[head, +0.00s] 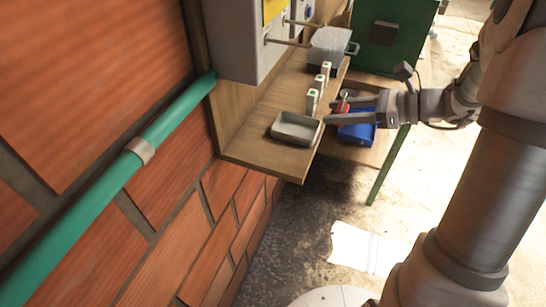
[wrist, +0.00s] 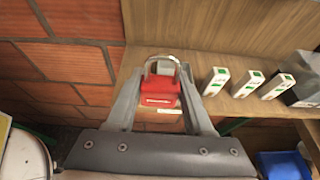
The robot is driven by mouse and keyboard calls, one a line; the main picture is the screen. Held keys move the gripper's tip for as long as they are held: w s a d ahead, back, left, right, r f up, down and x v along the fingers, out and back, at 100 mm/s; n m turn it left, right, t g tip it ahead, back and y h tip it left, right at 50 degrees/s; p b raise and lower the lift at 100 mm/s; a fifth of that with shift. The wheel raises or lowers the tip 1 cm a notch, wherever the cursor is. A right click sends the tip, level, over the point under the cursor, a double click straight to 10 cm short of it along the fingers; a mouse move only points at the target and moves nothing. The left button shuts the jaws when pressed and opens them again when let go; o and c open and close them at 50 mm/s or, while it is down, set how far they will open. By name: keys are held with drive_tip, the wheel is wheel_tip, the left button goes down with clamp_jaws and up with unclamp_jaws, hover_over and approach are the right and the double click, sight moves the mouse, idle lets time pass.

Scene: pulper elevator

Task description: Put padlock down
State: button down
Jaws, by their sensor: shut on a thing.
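The red padlock (wrist: 159,90) with a silver shackle sits between the two fingers of my gripper (wrist: 161,82) in the wrist view, shackle upward. My gripper is shut on it. In the head view the padlock (head: 343,108) shows as a small red patch, partly hidden by the fingers of my gripper (head: 334,109). In the head view my gripper appears just right of the wooden shelf's edge, beside a small grey tray (head: 297,141). I cannot tell the padlock's height over the shelf.
The wooden shelf (head: 250,157) carries several small white-and-green boxes (head: 312,101) and a grey container (head: 330,46). A grey cabinet (head: 232,40) with rods stands above it. A blue bin (head: 357,133) lies below, right. A green pipe (head: 100,189) runs along the brick wall.

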drive_tip(key=shift+a, duration=0.1)
drive_tip(key=b, duration=0.1)
hover_over(283, 158)
wheel_tip(283, 158, down, 7)
drive_tip(key=shift+r, duration=0.1)
drive_tip(key=shift+f+b, duration=0.3)
drive_tip(key=shift+f, duration=1.75)
drive_tip(key=shift+f, duration=0.15)
drive_tip(key=shift+c, duration=1.4)
unclamp_jaws()
